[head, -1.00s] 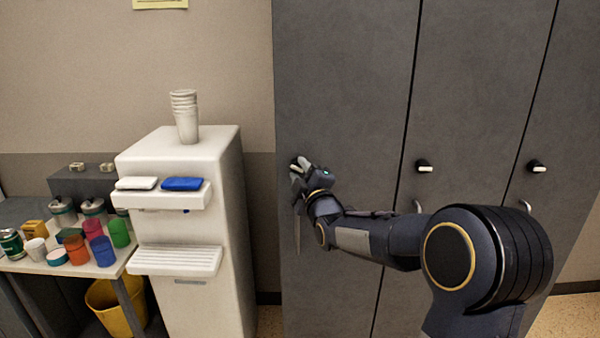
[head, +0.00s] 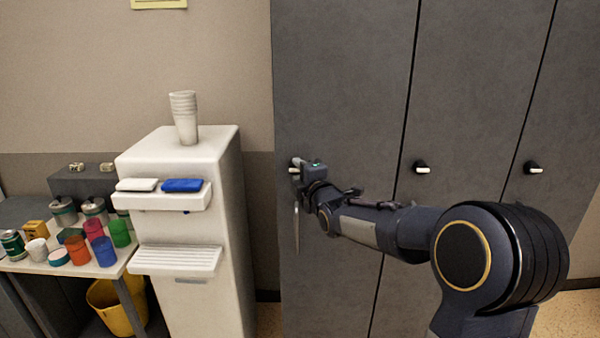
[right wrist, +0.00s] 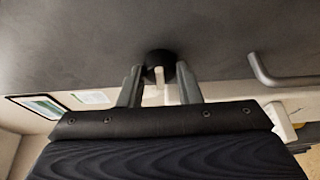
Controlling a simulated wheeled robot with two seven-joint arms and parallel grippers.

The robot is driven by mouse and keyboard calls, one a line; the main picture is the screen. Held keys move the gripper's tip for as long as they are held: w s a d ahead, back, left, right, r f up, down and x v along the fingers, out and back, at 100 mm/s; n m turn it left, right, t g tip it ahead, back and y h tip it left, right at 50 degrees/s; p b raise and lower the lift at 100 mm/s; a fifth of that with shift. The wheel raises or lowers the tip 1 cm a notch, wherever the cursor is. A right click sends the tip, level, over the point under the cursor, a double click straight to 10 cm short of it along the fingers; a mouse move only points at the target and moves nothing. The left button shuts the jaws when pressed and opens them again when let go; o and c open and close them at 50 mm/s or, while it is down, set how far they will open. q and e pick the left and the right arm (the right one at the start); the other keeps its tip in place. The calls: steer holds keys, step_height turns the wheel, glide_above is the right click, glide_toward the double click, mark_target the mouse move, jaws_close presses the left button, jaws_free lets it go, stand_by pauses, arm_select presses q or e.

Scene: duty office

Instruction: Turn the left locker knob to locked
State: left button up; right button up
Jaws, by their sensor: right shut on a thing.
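The left locker knob (head: 294,163) is on the left locker door, largely hidden by my right gripper in the head view. In the right wrist view the black knob (right wrist: 159,62) with its pale pointer (right wrist: 160,85) sits between the two grey fingers. My right gripper (head: 299,171) is at the door and shut on this knob; its fingers (right wrist: 160,80) also show in the right wrist view. A pale tip shows beside the gripper, but the pointer's exact setting is hard to tell. My left gripper is out of view.
The middle knob (head: 421,167) and right knob (head: 533,168) have pale pointers lying sideways. A door handle (right wrist: 280,74) is near the gripper. A white water dispenser (head: 195,230) with stacked cups (head: 184,117) stands left of the lockers, beside a table of cups and jars.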

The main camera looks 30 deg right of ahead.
steer(key=o, duration=1)
steer(key=s, duration=0.2)
steer(key=s+a, duration=0.1)
steer(key=s, duration=0.4)
steer(key=shift+s+a, duration=0.15)
steer(key=shift+s, duration=0.2)
